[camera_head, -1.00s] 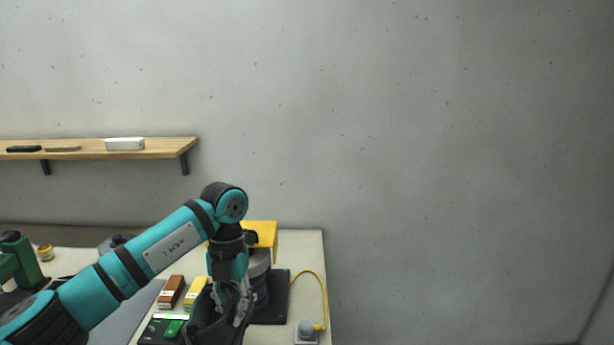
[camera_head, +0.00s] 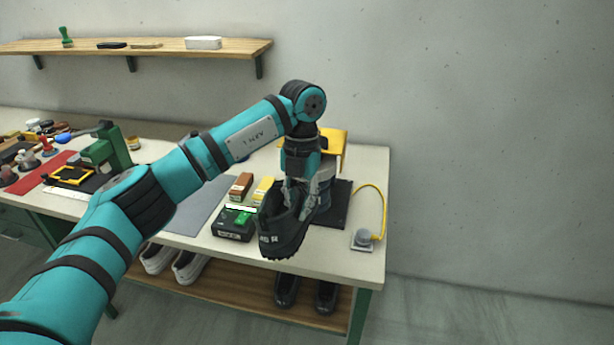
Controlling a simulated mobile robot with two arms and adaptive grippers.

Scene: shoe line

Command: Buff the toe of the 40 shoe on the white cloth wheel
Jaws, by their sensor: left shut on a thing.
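My left gripper (camera_head: 308,196) is shut on a black shoe (camera_head: 284,232), holding it by its upper at the bench's right end. The shoe's heel, with pale marks too small to read surely, faces the camera. Its toe points away and is hidden behind the gripper. A machine with a yellow hood (camera_head: 333,142) stands on a dark base plate (camera_head: 338,207) just behind the shoe. The white cloth wheel cannot be made out; my arm and the shoe cover that part. My right gripper is not in view.
A dark box (camera_head: 233,225), a brown block (camera_head: 241,186) and a yellow block (camera_head: 263,190) lie left of the shoe. A grey switch (camera_head: 362,239) with a yellow cable is to the right. White shoes (camera_head: 188,266) and black shoes (camera_head: 287,290) stand on the lower shelf.

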